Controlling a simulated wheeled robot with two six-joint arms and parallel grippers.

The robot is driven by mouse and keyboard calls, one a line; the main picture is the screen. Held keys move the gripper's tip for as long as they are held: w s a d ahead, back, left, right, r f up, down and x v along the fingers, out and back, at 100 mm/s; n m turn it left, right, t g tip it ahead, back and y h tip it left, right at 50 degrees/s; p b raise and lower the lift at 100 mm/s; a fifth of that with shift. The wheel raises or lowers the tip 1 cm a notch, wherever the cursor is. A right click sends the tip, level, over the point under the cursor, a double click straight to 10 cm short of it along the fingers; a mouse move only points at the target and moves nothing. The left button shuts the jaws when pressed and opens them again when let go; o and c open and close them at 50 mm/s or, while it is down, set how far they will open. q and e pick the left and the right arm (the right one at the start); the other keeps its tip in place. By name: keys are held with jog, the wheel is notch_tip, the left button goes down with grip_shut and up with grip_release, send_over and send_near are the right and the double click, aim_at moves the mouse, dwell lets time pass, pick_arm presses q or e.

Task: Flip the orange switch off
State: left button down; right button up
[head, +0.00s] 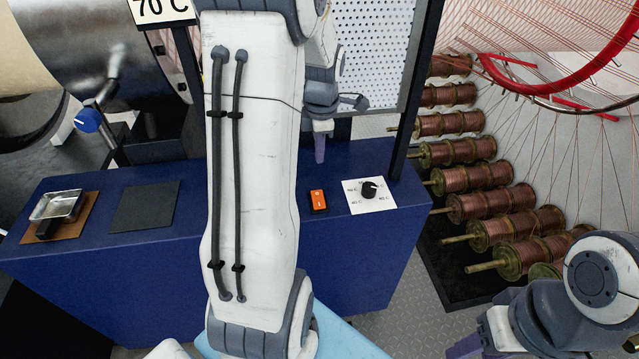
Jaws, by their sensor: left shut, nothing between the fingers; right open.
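The orange switch (318,200) is a small rocker set in the blue cabinet top, just right of my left arm's white link. Its front face carries white marks; which way it is tipped is too small to tell. My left gripper (319,158) is shut and empty, hanging fingers down behind and above the switch, apart from it in the picture. Part of my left arm covers the middle of the view. My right gripper (468,348) is open at the lower right edge, far from the switch and partly cut off.
The blue cabinet (140,255) carries a black dial on a white plate (381,203) right of the switch, a dark pad (145,206) and a metal tray (57,206) at left. A perforated panel (375,55) stands behind. Several copper spools (485,205) stand at right.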

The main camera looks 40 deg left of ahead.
aim_at(318, 194)
pick_arm(q)
jog(key=shift+a, duration=0.1)
jog(key=f, duration=0.4)
jog(key=a+f+p, duration=0.1)
jog(key=f, duration=0.4)
jog(key=w+f+p, duration=0.1)
jog(key=f, duration=0.4)
jog(key=shift+w+a, duration=0.1)
jog(key=shift+a, duration=0.1)
pick_arm(e)
notch_tip(318, 194, up, 2)
